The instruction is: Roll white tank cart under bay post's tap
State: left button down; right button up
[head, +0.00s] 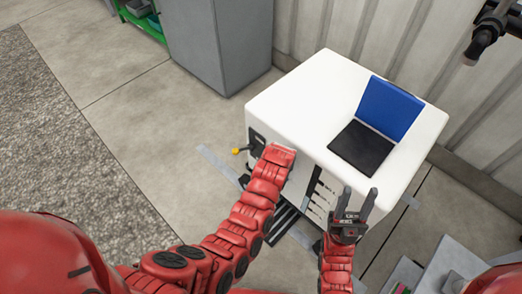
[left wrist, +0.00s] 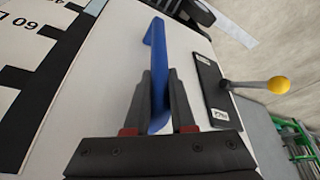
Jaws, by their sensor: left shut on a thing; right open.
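The white tank cart (head: 290,100) stands upright in front of me. On its top is a dark square opening (head: 362,146) with a raised blue flap (head: 392,106) behind it. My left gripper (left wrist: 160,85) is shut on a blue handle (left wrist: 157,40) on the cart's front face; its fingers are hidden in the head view. My right gripper (head: 357,200) is open and empty, in front of the cart's right side. The dark tap (head: 482,42) juts in at the upper right corner, right of the cart in the picture. Most of its post is out of view.
A yellow-knobbed lever (left wrist: 278,85) sticks out beside a black plate on the cart. Grey tape (head: 215,160) marks the floor. A grey cabinet (head: 220,45) and ribbed wall (head: 300,25) stand behind. A grey unit (head: 450,265) is at lower right. Floor left of the cart is clear.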

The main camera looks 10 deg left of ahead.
pick_arm(q)
jog(key=s+d, duration=0.6)
jog(key=d, duration=0.3)
jog(key=shift+s, duration=0.4)
jog(key=shift+s, duration=0.1)
jog(key=c, duration=1.2)
grip_release()
jog(key=shift+d, duration=0.1)
jog(key=o, duration=0.4)
jog(key=shift+s+r, duration=0.15)
jog(key=shift+s, duration=0.05)
jog(key=shift+o, duration=0.2)
jog(key=shift+w, duration=0.1)
